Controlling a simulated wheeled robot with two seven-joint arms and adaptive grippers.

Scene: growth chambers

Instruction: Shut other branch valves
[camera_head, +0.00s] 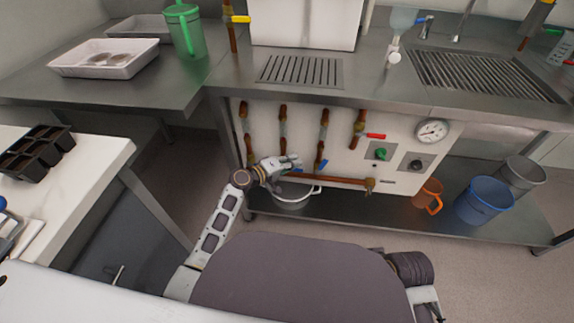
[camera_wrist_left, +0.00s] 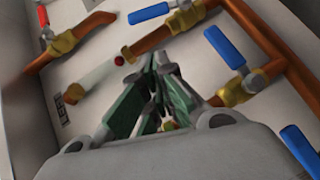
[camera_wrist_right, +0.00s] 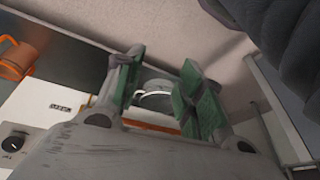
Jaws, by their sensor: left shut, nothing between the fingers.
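A white panel (camera_head: 345,150) under the counter carries vertical copper pipes with lever valves. A red lever (camera_head: 375,136) sticks out sideways from the rightmost pipe. A blue lever (camera_head: 323,165) shows low on the neighbouring pipe. My left gripper (camera_head: 293,161) is shut and empty in front of the lower pipes, hiding part of them. In the left wrist view, one blue lever (camera_wrist_left: 148,13) lies roughly along its pipe, while another (camera_wrist_left: 225,46) lies across its branch. A third blue lever (camera_wrist_left: 300,148) shows at the right edge. My right gripper (camera_wrist_right: 163,85) is open and empty.
A horizontal copper pipe (camera_head: 335,179) runs low on the panel, above a pot (camera_head: 293,196). A gauge (camera_head: 432,131), green knob (camera_head: 381,153) and black knob (camera_head: 416,164) sit at right. An orange jug (camera_head: 427,195) and blue bucket (camera_head: 484,200) stand on the lower shelf.

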